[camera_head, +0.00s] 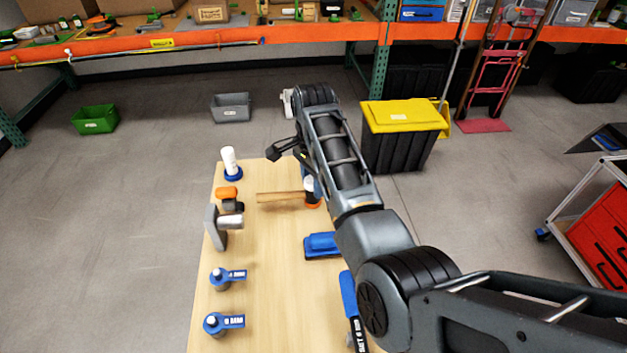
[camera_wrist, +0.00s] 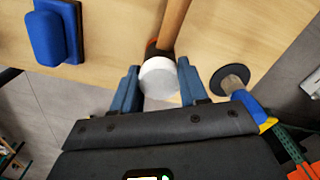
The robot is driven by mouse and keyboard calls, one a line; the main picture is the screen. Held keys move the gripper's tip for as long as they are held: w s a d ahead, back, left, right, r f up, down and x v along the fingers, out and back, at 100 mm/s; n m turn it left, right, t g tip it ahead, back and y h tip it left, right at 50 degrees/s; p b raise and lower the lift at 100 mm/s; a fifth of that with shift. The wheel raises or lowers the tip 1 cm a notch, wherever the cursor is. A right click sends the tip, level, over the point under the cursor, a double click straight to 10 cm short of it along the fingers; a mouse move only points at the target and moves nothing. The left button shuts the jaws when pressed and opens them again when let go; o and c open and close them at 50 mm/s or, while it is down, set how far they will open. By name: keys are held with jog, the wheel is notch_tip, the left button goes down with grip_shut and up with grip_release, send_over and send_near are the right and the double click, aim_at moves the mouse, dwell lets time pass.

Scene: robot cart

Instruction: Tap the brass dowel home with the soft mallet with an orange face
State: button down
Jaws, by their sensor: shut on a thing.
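The soft mallet (camera_head: 313,205) has a wooden handle (camera_head: 280,197) and a head with a white face, a dark band and an orange end. In the head view it lies over the light wooden table, handle pointing left, white face up and orange end down. The wrist view shows the white face (camera_wrist: 158,77) between the blue fingers of my gripper (camera_wrist: 160,88), with the handle running up the picture. My gripper is shut on the mallet head. I cannot tell whether the orange end touches the tabletop. I cannot make out the brass dowel in either view.
On the table (camera_head: 262,300) are a white-and-blue upright piece (camera_head: 231,165), an orange-and-black item (camera_head: 229,197), a grey plate with a cylinder (camera_head: 214,228), two blue-handled pieces (camera_head: 228,275) and a blue block (camera_head: 321,243). A dark disc (camera_wrist: 231,79) is right of my gripper. The table's centre is clear.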

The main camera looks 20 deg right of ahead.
jog(key=shift+r, duration=0.15)
jog(key=shift+r, duration=4.9)
